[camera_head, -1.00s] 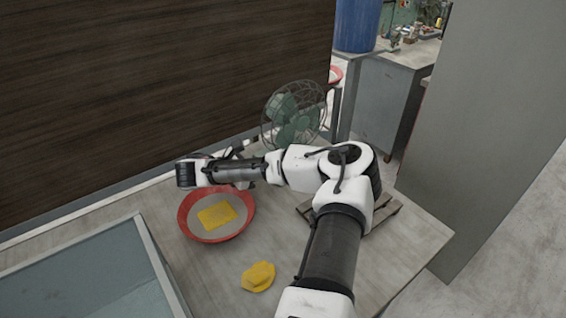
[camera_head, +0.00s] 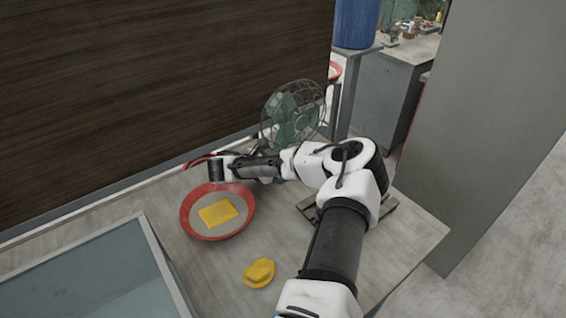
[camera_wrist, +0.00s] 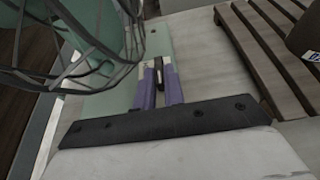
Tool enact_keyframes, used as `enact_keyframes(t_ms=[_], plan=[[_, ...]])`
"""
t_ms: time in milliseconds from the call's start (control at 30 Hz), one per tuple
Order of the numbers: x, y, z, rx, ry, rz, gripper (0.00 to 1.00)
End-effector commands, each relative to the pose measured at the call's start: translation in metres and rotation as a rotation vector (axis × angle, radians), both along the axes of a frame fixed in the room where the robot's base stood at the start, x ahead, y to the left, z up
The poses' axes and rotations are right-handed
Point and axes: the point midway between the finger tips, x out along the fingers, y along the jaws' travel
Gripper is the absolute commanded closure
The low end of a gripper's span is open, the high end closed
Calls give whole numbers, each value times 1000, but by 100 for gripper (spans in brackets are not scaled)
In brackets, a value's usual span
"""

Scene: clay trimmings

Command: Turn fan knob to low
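The green fan (camera_head: 293,112) with its wire cage stands at the back of the table, next to the dark wooden wall. In the wrist view, its cage (camera_wrist: 85,45) fills the upper left, and its pale green base (camera_wrist: 100,103) lies beneath my fingers. My gripper (camera_wrist: 158,66) points at this base, its two purple fingers close together with a narrow gap. A small dark shape shows between the fingertips, perhaps the knob, but I cannot tell whether they grip it. The knob's setting cannot be made out. In the head view, my arm hides most of the fan's base.
A red-rimmed bowl (camera_head: 187,222) holding a yellow sponge (camera_head: 218,212) sits left of my arm. A yellow lump (camera_head: 259,272) lies near the front of the table (camera_head: 215,285). A wooden slatted rack (camera_wrist: 262,45) stands right of the fan base. A grey-blue basin (camera_head: 95,280) is front left.

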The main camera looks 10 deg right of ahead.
Motion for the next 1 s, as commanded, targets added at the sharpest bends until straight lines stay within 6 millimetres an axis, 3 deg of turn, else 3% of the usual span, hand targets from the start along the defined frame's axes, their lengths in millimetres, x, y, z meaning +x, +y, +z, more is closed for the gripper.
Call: enact_keyframes(t_ms=[800, 833, 1000], plan=[[3, 1, 1, -1, -1, -140, 100], [3, 1, 1, -1, -1, -140, 87], [3, 1, 0, 0, -1, -139, 67]])
